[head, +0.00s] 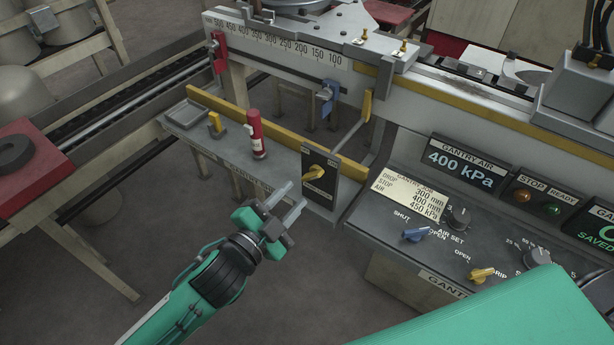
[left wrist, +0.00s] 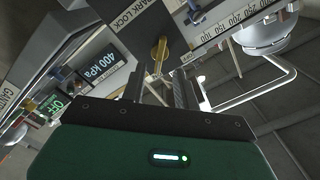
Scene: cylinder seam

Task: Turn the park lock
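The park lock is a yellow knob (head: 314,172) on a dark upright plate (head: 320,187) at the end of the grey shelf. In the left wrist view the yellow knob (left wrist: 158,52) shows ahead of my fingers, on a dark plate (left wrist: 124,32) lettered PARK LOCK. My left gripper (head: 291,199) is open and empty, a little below and left of the plate in the head view, apart from the knob. In the left wrist view its two dark fingers (left wrist: 159,90) stand apart with the knob beyond the gap. My right gripper is not in view.
The control panel (head: 393,250), with blue and yellow knobs, is to the right. Open floor lies below the shelf.

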